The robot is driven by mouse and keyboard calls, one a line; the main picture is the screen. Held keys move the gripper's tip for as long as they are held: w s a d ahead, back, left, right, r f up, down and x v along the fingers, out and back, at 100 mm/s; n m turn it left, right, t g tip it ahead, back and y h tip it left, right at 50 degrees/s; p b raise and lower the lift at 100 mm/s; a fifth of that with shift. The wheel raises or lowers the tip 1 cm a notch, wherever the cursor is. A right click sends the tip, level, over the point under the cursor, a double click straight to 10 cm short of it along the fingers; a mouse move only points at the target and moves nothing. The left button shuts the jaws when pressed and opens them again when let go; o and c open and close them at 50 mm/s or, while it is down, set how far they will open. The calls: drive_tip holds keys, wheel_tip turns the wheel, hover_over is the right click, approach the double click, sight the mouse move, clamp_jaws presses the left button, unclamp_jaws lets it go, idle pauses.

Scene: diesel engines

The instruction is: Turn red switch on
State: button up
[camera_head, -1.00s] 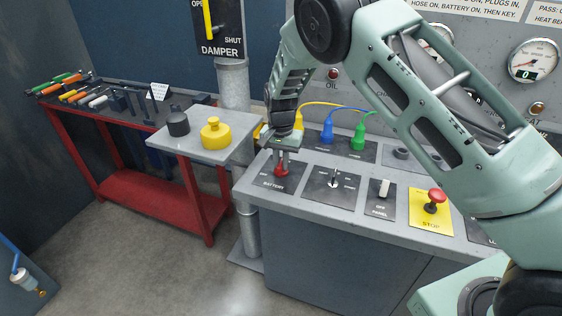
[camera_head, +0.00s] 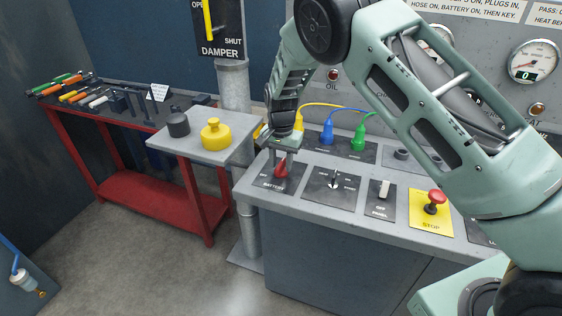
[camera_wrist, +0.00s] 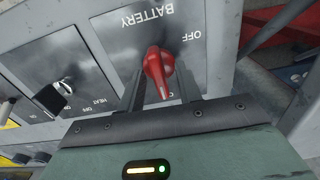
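The red switch (camera_head: 282,170) is a rotary handle on the battery panel (camera_head: 268,184) at the left end of the console. The wrist view shows the handle (camera_wrist: 158,72) close up, its pointed end towards the gripper, with "OFF" printed to its right; no "ON" label can be read there. My gripper (camera_head: 284,160) reaches down over the switch.
Right of the switch are a key switch (camera_head: 335,181), a panel toggle (camera_head: 384,189) and a red stop button (camera_head: 434,202). Yellow, blue and green plugs (camera_head: 328,135) stand behind.

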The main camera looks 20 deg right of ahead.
sight(281, 162)
wheel_tip(281, 162, up, 17)
drive_tip(key=b, duration=0.3)
drive_tip(key=shift+r, duration=0.2)
idle(0.4)
